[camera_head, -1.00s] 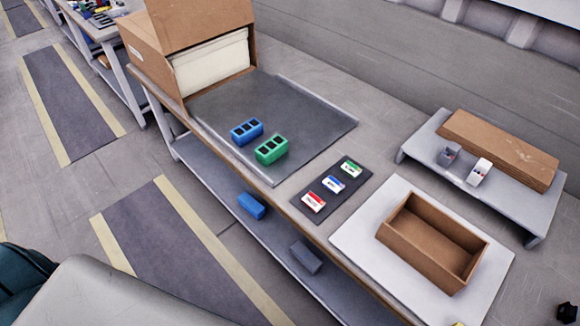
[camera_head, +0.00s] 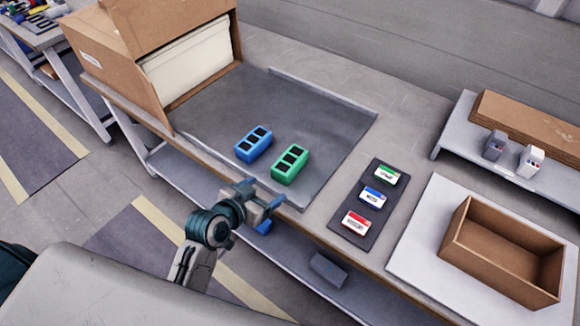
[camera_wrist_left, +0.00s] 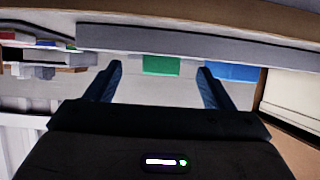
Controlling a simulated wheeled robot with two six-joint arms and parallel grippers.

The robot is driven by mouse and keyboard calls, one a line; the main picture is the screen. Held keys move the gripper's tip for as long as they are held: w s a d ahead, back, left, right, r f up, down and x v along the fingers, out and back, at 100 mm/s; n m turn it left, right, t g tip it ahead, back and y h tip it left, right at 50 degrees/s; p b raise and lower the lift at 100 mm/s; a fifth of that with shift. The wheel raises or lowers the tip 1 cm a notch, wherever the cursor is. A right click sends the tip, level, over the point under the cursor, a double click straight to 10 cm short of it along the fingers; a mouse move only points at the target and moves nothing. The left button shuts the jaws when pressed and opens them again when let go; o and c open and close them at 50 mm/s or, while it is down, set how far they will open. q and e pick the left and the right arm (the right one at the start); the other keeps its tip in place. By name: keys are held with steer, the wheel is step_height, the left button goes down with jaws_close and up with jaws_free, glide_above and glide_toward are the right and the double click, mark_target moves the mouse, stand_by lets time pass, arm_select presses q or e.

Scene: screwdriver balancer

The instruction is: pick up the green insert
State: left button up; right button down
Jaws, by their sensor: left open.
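The green insert (camera_head: 290,165) is a block with several dark openings in its top. It lies on the dark grey tray (camera_head: 335,125), to the right of a similar blue insert (camera_head: 254,145). My left gripper (camera_head: 262,203) is open and empty near the table's front edge, in front of the green insert and apart from it. In the left wrist view the green insert (camera_wrist_left: 162,65) shows between the two spread fingers (camera_wrist_left: 160,80), farther off, with the blue insert (camera_wrist_left: 235,72) behind the right finger. My right gripper is out of view.
An open brown box (camera_head: 505,255) stands on a white board (camera_head: 415,255) at the right. A dark mat (camera_head: 366,231) holds red, blue and green labelled cards. A large cardboard carton (camera_head: 125,55) stands at the tray's far left. A lower shelf lies under the table.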

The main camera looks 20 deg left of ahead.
mark_target(279, 174)
arm_select(q)
steer(key=shift+w+d+r+t, duration=0.15)
steer(key=shift+w+r+t, duration=0.15)
steer(key=shift+w, duration=0.3)
steer(key=shift+w+d+r+t, duration=0.2)
steer(key=shift+w+r, duration=0.1)
steer(key=shift+w, duration=0.3)
steer(key=x, duration=0.3)
steer(key=shift+w+f+p, duration=0.2)
steer(key=shift+w+p, duration=0.05)
steer(key=shift+p, duration=0.1)
steer(key=shift+w+d+f, duration=0.2)
steer(key=shift+w, duration=0.3)
steer(key=p+x, duration=0.1)
steer(key=x, duration=0.3)
steer(key=shift+w+f, duration=0.25)
steer(key=shift+w, duration=0.05)
steer(key=shift+c, duration=0.5)
steer(key=c, duration=0.9)
